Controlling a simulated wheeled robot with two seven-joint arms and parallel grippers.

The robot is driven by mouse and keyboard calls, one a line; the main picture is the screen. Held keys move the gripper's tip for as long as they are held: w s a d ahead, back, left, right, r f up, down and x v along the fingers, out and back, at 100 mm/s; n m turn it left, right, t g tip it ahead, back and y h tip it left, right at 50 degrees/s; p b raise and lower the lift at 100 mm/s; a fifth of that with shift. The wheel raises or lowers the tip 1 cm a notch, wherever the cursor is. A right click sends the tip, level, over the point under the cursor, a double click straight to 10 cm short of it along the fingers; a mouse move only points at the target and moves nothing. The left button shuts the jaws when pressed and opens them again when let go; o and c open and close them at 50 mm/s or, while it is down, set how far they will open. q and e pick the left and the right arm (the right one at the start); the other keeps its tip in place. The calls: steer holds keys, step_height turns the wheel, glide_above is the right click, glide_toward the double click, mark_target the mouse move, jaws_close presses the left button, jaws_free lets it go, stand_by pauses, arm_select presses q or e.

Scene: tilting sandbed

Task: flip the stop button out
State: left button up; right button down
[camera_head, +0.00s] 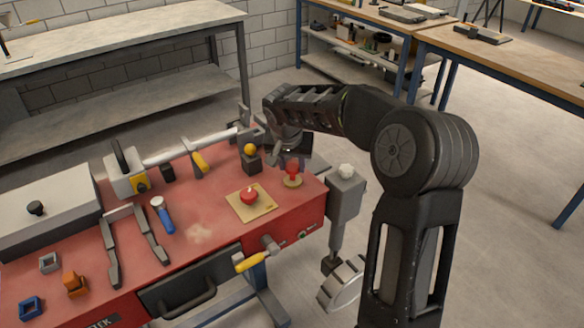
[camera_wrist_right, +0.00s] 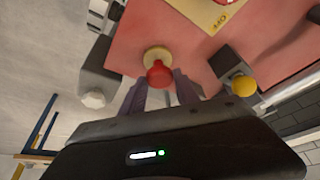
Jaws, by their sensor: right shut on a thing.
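The round base (camera_wrist_right: 157,54) shows beyond the head in the wrist view. My left gripper is in neither view.
A square yellow plate with a red knob (camera_head: 249,195) lies left of the button. A yellow ball on a dark block (camera_head: 251,161) stands close behind. A grey box with a white knob (camera_head: 346,188) is at the bench's right end. Several tools lie further left.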

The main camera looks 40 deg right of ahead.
steer(key=c, duration=1.1)
jaws_free()
steer(key=shift+r, duration=0.35)
steer(key=shift+o, duration=1)
steer(key=shift+f, duration=0.15)
steer(key=v, duration=0.8)
steer(key=shift+b, duration=0.4)
steer(key=shift+f, duration=0.1)
